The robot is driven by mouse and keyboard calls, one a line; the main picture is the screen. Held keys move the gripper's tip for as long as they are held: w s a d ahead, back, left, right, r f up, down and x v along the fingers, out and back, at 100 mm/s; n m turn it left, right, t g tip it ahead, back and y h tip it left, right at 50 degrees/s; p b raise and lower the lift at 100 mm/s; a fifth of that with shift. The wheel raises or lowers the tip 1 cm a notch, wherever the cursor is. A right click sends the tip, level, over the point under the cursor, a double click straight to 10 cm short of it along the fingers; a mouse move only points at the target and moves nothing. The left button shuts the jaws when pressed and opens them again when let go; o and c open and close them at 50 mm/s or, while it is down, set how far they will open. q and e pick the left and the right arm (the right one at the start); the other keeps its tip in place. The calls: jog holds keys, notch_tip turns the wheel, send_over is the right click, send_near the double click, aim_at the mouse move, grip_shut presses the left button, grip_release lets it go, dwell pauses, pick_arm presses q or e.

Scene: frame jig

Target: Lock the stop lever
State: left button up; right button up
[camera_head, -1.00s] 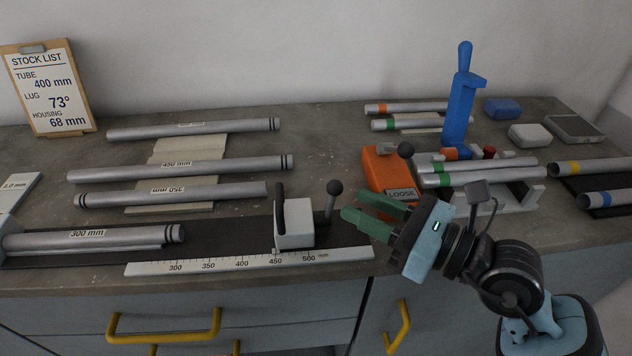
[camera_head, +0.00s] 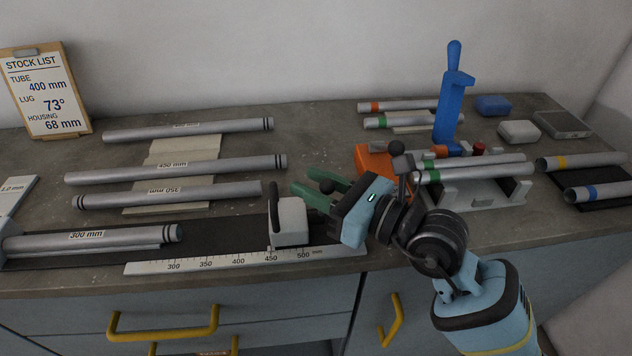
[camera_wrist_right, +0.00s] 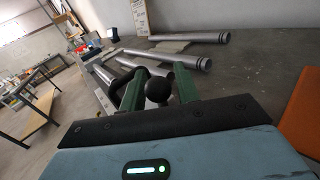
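The stop block (camera_head: 290,222) is light grey and sits on the dark rail behind the ruler, near the 450–500 mark. A black handle (camera_head: 274,208) stands at its left side. The stop lever's black ball knob (camera_head: 327,186) shows between my right gripper's green fingers; its stem is mostly hidden. My right gripper (camera_head: 303,181) comes in from the right. In the right wrist view the knob (camera_wrist_right: 158,90) lies between the two fingers, which are apart, with a small gap visible beside it. Contact is not clear. My left gripper is not in view.
An orange block (camera_head: 372,160) stands just behind my right gripper. A blue upright tool (camera_head: 452,100) and a tube cradle (camera_head: 480,192) are to the right. Several tubes lie left, with a 300 mm tube (camera_head: 90,239) on the rail. A ruler (camera_head: 215,262) runs along the front.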

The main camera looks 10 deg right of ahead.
grip_shut()
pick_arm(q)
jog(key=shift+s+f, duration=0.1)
pick_arm(e)
jog(key=shift+s+f+b, duration=0.15)
jog(key=shift+b, duration=0.2)
jog(key=n+y+b, duration=0.1)
jog(key=s+n+t+b, duration=0.1)
jog(key=b, duration=0.1)
jog(key=shift+s+f+n+y, duration=0.2)
jog(key=shift+n+y, duration=0.1)
jog(key=shift+y, duration=0.1)
jog(key=s+n+y+b, duration=0.1)
jog(key=b, duration=0.2)
jog(key=shift+n, duration=0.4)
pick_arm(q)
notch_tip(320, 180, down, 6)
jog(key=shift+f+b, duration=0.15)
jog(key=shift+b, duration=0.3)
pick_arm(e)
jog(key=shift+s+r+n+y, duration=0.2)
jog(key=shift+r+n+y, duration=0.05)
jog(key=shift+n+y, duration=0.15)
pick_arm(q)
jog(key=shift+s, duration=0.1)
